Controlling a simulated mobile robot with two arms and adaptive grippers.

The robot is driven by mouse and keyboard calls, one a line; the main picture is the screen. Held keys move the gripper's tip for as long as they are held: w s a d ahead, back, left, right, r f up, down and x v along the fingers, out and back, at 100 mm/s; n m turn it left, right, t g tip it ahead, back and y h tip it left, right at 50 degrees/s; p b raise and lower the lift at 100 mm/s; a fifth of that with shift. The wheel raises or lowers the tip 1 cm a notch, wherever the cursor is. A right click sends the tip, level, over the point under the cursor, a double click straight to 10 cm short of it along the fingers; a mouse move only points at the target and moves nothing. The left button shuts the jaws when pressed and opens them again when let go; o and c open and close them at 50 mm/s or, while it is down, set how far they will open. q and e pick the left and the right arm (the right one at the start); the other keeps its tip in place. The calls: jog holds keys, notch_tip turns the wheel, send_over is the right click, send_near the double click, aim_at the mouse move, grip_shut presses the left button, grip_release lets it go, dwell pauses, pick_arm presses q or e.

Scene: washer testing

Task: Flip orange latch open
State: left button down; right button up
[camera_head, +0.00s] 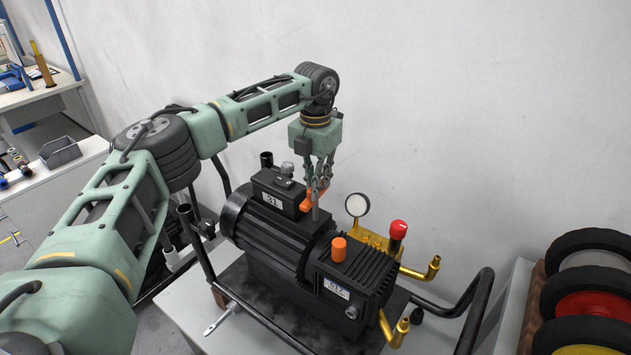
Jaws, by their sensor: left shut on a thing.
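The orange latch (307,203) is on top of the black pressure washer (268,233), beside the black box labelled 31. My left gripper (316,200) points down over it from above, its fingers shut on the latch. The fingers partly cover the latch, so its exact angle is hard to tell. My right gripper is not in view.
An orange knob (339,248), a red knob (398,229), a round gauge (356,205) and brass fittings (432,267) stick up near the latch. A black tubular handle (478,300) and a rack of wheels (590,298) are at right. A white wall is behind.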

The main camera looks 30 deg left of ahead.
pick_arm(q)
jog(key=shift+r+m, duration=0.1)
jog(key=shift+m, duration=0.5)
jog(key=c, duration=1.8)
grip_release()
jog(key=shift+o, duration=0.2)
notch_tip(320, 180, up, 12)
